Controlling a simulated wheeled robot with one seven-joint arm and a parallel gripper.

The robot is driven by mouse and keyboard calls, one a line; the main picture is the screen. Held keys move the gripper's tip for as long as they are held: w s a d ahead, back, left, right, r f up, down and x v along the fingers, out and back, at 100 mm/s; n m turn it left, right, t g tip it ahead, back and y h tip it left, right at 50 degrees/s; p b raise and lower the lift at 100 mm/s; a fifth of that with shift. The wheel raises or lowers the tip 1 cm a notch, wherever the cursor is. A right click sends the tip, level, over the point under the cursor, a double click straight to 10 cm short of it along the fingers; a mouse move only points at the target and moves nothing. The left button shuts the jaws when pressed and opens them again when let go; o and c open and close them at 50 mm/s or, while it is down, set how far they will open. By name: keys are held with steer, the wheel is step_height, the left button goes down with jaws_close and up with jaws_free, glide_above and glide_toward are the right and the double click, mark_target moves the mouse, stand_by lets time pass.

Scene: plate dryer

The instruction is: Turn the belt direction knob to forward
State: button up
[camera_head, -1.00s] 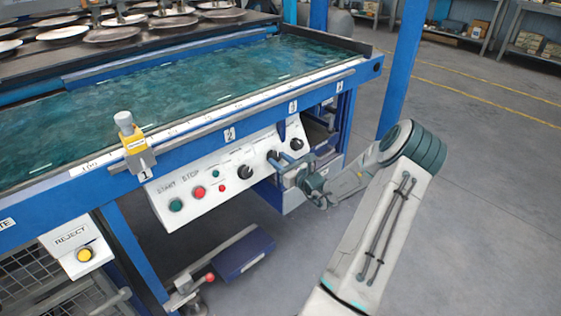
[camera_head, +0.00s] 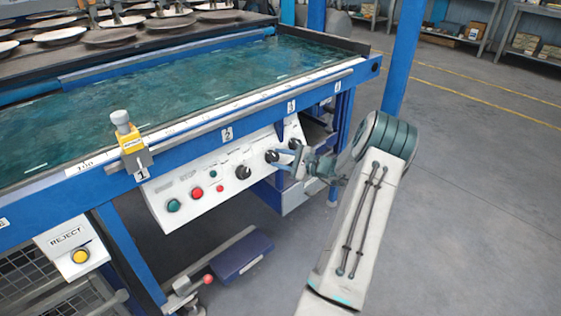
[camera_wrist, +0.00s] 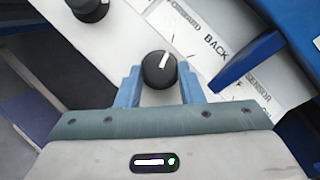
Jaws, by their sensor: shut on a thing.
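The belt direction knob (camera_wrist: 158,70) is a round black knob with a white pointer line, on the white panel marked FORWARD and BACK. In the wrist view its pointer aims up and slightly right. My gripper (camera_wrist: 158,86) has its two blue fingers on either side of the knob and is shut on it. In the head view my gripper (camera_head: 276,158) reaches the control panel (camera_head: 213,170) from the right, and the knob (camera_head: 271,156) shows at its fingertips.
Another black knob (camera_head: 243,172) sits to the left, with red (camera_head: 197,193) and green (camera_head: 173,205) buttons beyond it. A third black knob (camera_head: 295,143) is close on the right. A blue bracket (camera_wrist: 245,62) juts out beside my right finger.

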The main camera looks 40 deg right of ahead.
steer(key=shift+d+n+g+y, duration=0.1)
steer(key=shift+n+g+y, duration=0.25)
steer(key=shift+n, duration=0.75)
steer(key=shift+g, duration=0.25)
steer(key=o, duration=1)
steer(key=shift+c, duration=0.2)
steer(key=shift+d+r, duration=0.1)
steer(key=p+v, duration=0.2)
steer(key=v, duration=1.1)
steer(key=shift+s+p, duration=0.35)
steer(key=shift+p, duration=0.05)
steer(key=shift+d, duration=0.1)
